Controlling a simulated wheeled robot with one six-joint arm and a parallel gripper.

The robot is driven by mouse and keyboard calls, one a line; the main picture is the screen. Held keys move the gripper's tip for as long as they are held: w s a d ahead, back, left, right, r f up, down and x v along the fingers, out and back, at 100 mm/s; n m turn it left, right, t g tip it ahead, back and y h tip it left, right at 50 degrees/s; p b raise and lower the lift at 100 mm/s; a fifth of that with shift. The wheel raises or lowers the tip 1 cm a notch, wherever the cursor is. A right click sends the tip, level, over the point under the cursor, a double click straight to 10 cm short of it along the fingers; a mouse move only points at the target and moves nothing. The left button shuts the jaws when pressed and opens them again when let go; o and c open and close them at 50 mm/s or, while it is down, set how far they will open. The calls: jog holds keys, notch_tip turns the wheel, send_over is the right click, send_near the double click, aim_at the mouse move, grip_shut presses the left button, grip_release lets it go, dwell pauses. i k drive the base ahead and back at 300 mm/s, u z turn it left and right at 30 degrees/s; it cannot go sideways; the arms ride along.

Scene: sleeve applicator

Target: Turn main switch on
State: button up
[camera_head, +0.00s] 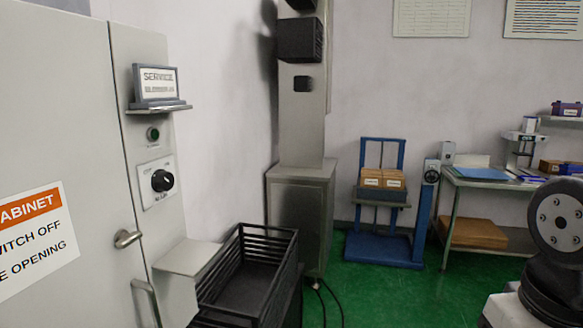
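A black rotary switch knob (162,181) sits on a white plate (148,187) on the narrow side panel of the grey cabinet (65,150) at the left. I take it for the main switch; the marks around it are too small to read. A small dark green button or lamp (153,134) is above it. Higher up, a small framed sign reading "SERVICE" (157,84) stands on a little shelf. My gripper is not in view; a dark round part of my arm shows at the right edge, far from the switch.
A black slatted crate (236,318) stands below the panel, beside a grey ledge (188,258). A lever handle (127,238) sticks out from the cabinet door. A blue lift stand (383,250) with boxes and a workbench (480,182) are at the back. Green floor between is clear, with dark cables.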

aim_at(162, 180)
jog(key=z, duration=0.75)
jog(key=i, duration=0.35)
jog(key=u, duration=1.45)
